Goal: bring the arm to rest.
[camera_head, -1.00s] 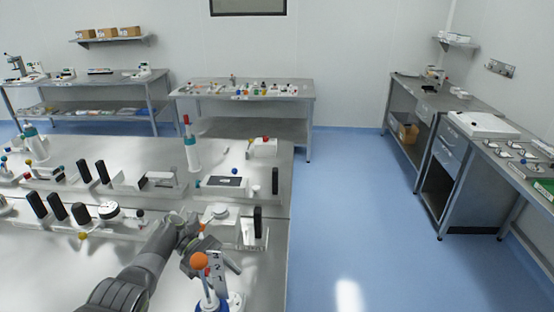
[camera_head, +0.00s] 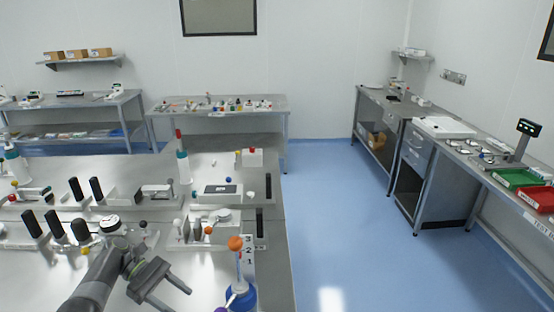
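My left arm comes in from the lower left. Its gripper (camera_head: 166,286) is over the near part of the steel bench (camera_head: 200,298). Its fingers look spread, with nothing seen between them. No contact with either can be made out. My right arm and gripper are not in view.
White fixtures with black handles (camera_head: 75,188) line the bench. A teal and white bottle (camera_head: 183,165) stands behind. Blue floor (camera_head: 340,220) is clear at right. A side bench carries a green tray (camera_head: 520,178) and a red tray (camera_head: 540,198).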

